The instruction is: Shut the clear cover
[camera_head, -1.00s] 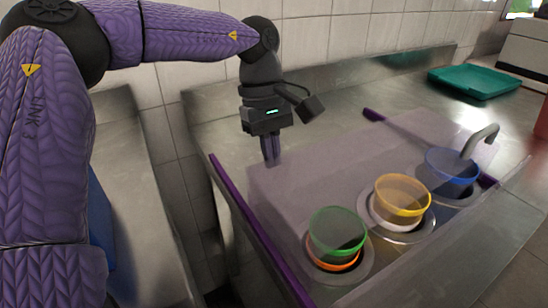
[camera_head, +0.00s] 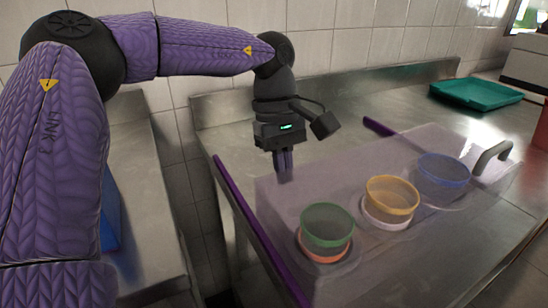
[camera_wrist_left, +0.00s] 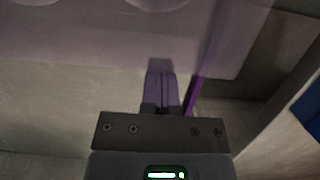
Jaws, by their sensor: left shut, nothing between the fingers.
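The clear cover (camera_head: 430,150) is a see-through, purple-tinted sheet with a grey handle (camera_head: 492,160) at its right end. It lies over the bowls, flat or nearly flat; I cannot tell whether it rests fully down. Under it show a green bowl (camera_head: 327,224), a yellow bowl (camera_head: 392,194) and a blue bowl (camera_head: 443,172). My left gripper (camera_head: 285,176) points down at the cover's back left part, shut and empty. In the left wrist view its fingers (camera_wrist_left: 161,88) are together by the cover's edge (camera_wrist_left: 110,58); contact is unclear. My right gripper is out of view.
A purple strip (camera_head: 252,222) runs along the counter's left side. A teal tray (camera_head: 476,94) lies at the back right. The tiled wall (camera_head: 340,45) stands behind. A gap separates this counter from the metal one at left.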

